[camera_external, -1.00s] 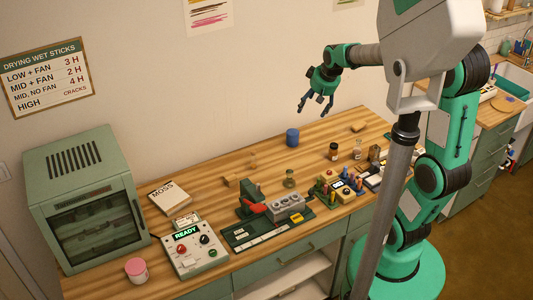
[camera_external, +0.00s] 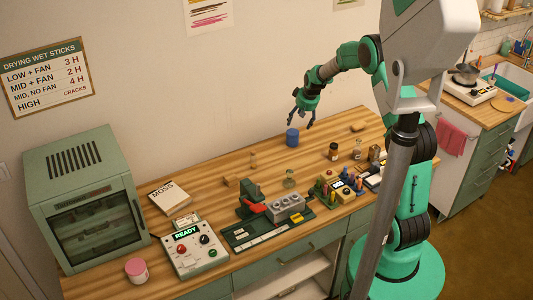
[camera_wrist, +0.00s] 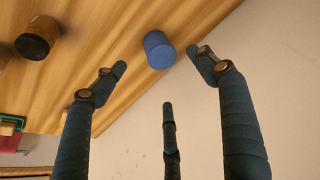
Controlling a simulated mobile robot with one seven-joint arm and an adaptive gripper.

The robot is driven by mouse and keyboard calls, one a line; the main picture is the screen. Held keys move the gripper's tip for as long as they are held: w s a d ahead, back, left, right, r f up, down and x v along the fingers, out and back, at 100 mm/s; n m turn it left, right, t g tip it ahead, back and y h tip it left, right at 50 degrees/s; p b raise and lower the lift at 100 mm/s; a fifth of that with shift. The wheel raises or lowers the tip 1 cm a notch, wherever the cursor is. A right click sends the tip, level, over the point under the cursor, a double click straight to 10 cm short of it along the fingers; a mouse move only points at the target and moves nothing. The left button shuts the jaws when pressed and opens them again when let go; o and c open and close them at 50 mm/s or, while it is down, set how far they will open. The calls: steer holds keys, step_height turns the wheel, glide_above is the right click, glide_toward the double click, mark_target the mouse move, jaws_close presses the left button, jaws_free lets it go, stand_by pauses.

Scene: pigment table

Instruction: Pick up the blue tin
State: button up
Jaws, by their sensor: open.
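The blue tin (camera_external: 292,137) stands upright on the wooden table near its back edge by the wall. It also shows in the wrist view (camera_wrist: 159,50), beyond the fingertips and between the spread fingers, apart from them. My gripper (camera_external: 301,120) is open and empty, with its fingers pointing down just above the tin in the external view. In the wrist view my gripper (camera_wrist: 160,80) shows several dark fingers spread wide, with nothing between them.
A brown jar (camera_external: 333,152) and a small glass bottle (camera_external: 357,150) stand right of the tin. A wooden block (camera_external: 358,127) lies behind them. The wall (camera_external: 250,80) is close behind the tin. The table left of the tin is mostly clear.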

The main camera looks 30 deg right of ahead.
mark_target(294, 133)
steer(key=shift+w+d+f, duration=0.2)
steer(key=shift+w+f, duration=0.05)
steer(key=shift+f, duration=0.3)
steer(key=b+x, duration=0.1)
steer(key=x, duration=0.6)
steer(key=shift+x, duration=0.8)
steer(key=shift+f, duration=0.1)
steer(key=shift+b+x, duration=0.6)
steer(key=shift+x, duration=1.9)
steer(key=shift+w, duration=0.15)
steer(key=shift+c, duration=0.2)
